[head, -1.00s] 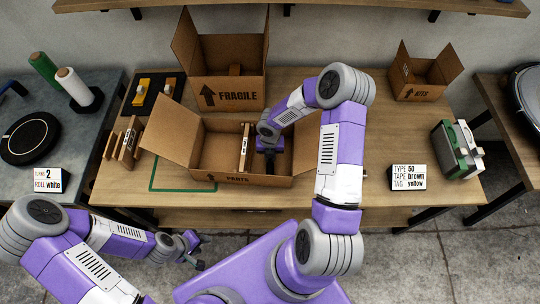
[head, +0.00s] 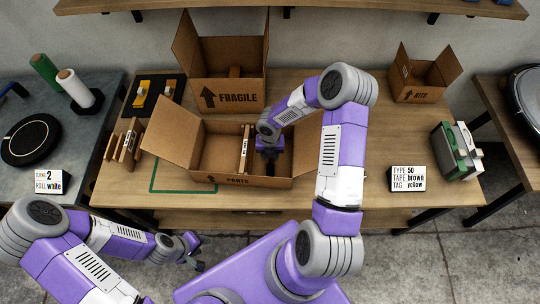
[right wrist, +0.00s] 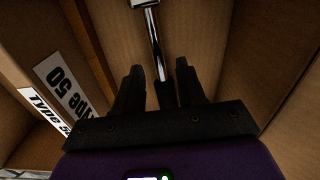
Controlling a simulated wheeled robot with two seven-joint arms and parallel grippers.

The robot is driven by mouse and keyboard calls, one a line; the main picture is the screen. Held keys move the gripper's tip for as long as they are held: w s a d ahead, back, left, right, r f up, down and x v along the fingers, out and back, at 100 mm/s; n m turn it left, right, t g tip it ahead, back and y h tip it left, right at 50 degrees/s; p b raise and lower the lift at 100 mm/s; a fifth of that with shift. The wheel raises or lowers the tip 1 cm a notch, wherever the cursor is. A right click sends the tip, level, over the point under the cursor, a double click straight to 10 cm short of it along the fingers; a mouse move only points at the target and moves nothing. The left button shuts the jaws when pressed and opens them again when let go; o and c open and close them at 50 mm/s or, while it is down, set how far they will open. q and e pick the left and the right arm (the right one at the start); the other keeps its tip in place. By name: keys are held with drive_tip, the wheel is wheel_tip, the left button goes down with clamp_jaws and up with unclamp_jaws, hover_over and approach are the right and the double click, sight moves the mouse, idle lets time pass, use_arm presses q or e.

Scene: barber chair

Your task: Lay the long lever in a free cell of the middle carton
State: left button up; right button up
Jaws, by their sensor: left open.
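The PARTS carton (head: 208,172) stands open in the middle of the table, with an upright cardboard divider (head: 246,150) inside. My right gripper (head: 270,160) reaches down into its right part, and its fingertips are hidden in the head view. In the right wrist view the long lever (right wrist: 155,42), a shiny rod with a black grip, lies in the carton between the fingers of my right gripper (right wrist: 158,75). The fingers stand apart, with a gap beside the grip. My left gripper (head: 197,251) is open and empty in front of the table.
A FRAGILE carton (head: 222,92) stands behind, and a KITS carton (head: 418,92) at the back right. Wooden boards (head: 128,142) stand left of the PARTS carton. A sign (head: 408,179) and a green-and-white case (head: 457,150) are at the right. The table's front strip is clear.

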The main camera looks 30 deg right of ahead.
wheel_tip(320, 180, up, 11)
drive_tip(key=p, duration=0.2)
drive_tip(key=shift+f+p, duration=0.15)
drive_tip(key=shift+p, duration=0.2)
